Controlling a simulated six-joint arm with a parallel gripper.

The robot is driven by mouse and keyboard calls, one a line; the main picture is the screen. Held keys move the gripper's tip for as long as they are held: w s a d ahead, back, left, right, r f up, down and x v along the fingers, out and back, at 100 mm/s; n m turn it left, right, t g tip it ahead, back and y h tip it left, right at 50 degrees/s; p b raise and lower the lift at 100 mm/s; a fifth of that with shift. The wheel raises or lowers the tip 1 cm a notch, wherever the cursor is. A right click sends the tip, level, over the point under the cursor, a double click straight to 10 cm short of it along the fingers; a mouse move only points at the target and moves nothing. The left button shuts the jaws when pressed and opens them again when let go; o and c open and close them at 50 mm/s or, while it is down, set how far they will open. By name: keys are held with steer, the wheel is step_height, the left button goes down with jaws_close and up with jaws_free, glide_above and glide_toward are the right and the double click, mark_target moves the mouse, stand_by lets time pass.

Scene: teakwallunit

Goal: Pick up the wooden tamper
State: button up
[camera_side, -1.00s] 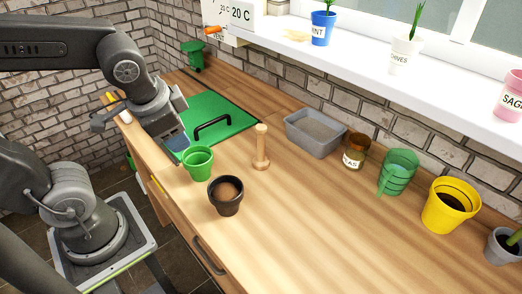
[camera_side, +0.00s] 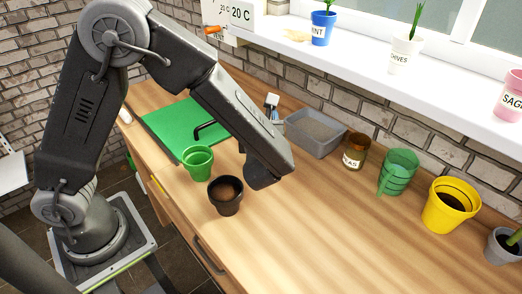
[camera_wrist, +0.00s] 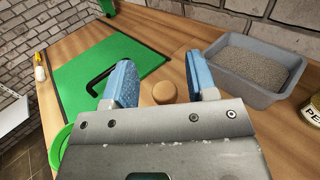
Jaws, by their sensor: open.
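The wooden tamper shows in the wrist view as a round light-brown top (camera_wrist: 165,92) between the two blue fingers of my gripper (camera_wrist: 160,85). The fingers are open, with a gap on each side of the tamper's top. In the side view my arm hides the tamper, and a bit of my gripper (camera_side: 272,104) shows behind the arm. The tamper's lower part is hidden in both views.
A grey tray (camera_side: 316,134) of grit stands close to the right of my gripper. A green mat (camera_side: 180,128) with a black handle lies left. A green pot (camera_side: 197,162) and a dark pot (camera_side: 225,195) stand in front. Clear bench lies right of the dark pot.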

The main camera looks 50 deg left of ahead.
step_height(320, 180, down, 6)
steer(key=shift+r, duration=0.15)
steer(key=shift+w+a+f, duration=0.4)
steer(key=shift+w+a, duration=0.15)
steer(key=shift+a, duration=0.25)
steer(key=shift+w+a, duration=0.4)
steer(key=shift+c, duration=0.3)
jaws_close()
